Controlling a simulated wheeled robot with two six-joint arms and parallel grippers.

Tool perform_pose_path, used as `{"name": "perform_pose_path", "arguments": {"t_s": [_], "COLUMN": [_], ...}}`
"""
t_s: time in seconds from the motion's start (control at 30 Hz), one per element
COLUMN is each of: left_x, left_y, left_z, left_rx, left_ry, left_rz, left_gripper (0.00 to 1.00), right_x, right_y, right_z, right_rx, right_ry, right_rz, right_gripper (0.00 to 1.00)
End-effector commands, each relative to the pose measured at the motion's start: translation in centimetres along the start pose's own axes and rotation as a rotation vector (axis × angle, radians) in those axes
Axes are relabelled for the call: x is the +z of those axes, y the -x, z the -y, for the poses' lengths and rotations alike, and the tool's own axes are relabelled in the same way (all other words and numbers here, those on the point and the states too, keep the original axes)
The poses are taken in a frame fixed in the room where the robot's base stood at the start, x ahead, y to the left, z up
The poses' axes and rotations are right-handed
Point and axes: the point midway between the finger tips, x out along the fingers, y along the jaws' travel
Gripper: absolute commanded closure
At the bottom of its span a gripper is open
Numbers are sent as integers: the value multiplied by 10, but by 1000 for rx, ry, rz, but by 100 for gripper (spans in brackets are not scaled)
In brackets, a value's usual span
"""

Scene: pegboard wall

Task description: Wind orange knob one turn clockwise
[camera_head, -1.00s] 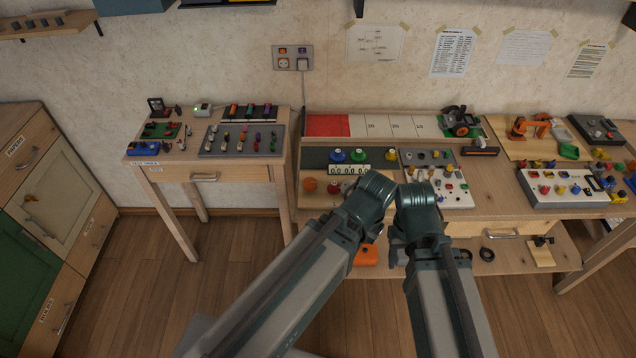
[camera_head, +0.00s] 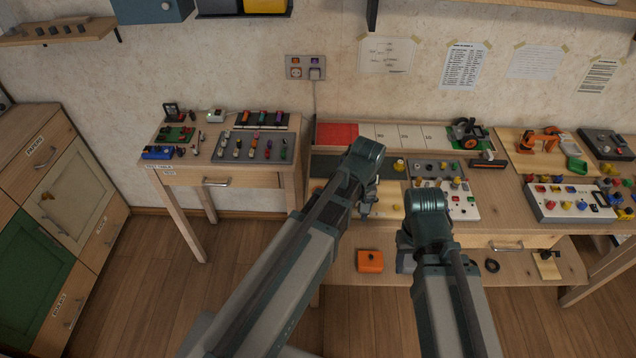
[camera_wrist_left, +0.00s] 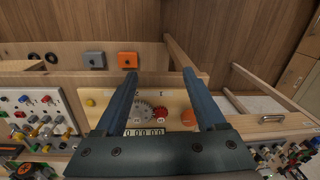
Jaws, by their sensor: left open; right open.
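The orange knob (camera_wrist_left: 187,118) is round and sits on a light wooden panel (camera_wrist_left: 172,98) in the left wrist view, beside my gripper's right-hand finger. A red knob (camera_wrist_left: 161,114), a grey dial (camera_wrist_left: 142,110) and a number counter (camera_wrist_left: 144,132) lie between the fingers in that view. In the head view my left arm hides the orange knob. My left gripper (camera_wrist_left: 160,78) is open and empty above the panel. My right gripper (camera_head: 404,258) hangs at the bench's front, its fingers mostly hidden by its own arm.
An orange box (camera_head: 370,261) and a black ring (camera_head: 492,265) are on the lower shelf. A white control panel (camera_head: 571,203) with coloured knobs lies to the right. A side table (camera_head: 222,180) stands to the left. The floor between it and the green-doored cabinet (camera_head: 40,262) is clear.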

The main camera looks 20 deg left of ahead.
Motion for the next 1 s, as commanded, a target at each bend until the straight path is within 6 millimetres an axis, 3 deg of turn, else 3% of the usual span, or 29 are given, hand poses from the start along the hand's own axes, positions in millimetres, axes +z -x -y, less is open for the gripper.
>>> {"name": "perform_pose_path", "arguments": {"t_s": [0.03, 0.07, 0.2, 0.4, 0.6, 1.0], "left_x": [-35, -49, -110, -163, -178, -178], "left_y": [15, 19, 33, 44, 46, 32], "left_z": [4, 8, 33, 65, 78, 77], "left_rx": [9, 14, 35, 52, 57, 57], "left_ry": [163, 262, 688, 1097, 1240, 1243], "left_rz": [4, 7, 19, 39, 45, 45], "left_gripper": [17, 12, 11, 11, 11, 11], "right_x": [1, 1, 2, 3, 3, 2], "right_y": [16, 20, 36, 49, 52, 38], "right_z": [-2, -2, -3, -5, -5, -4], "right_rx": [0, 0, 0, 0, 0, 0], "right_ry": [0, 0, 0, 0, 0, 0], "right_rz": [0, 0, 0, 0, 0, 0], "right_gripper": [50, 50, 50, 50, 50, 50]}}
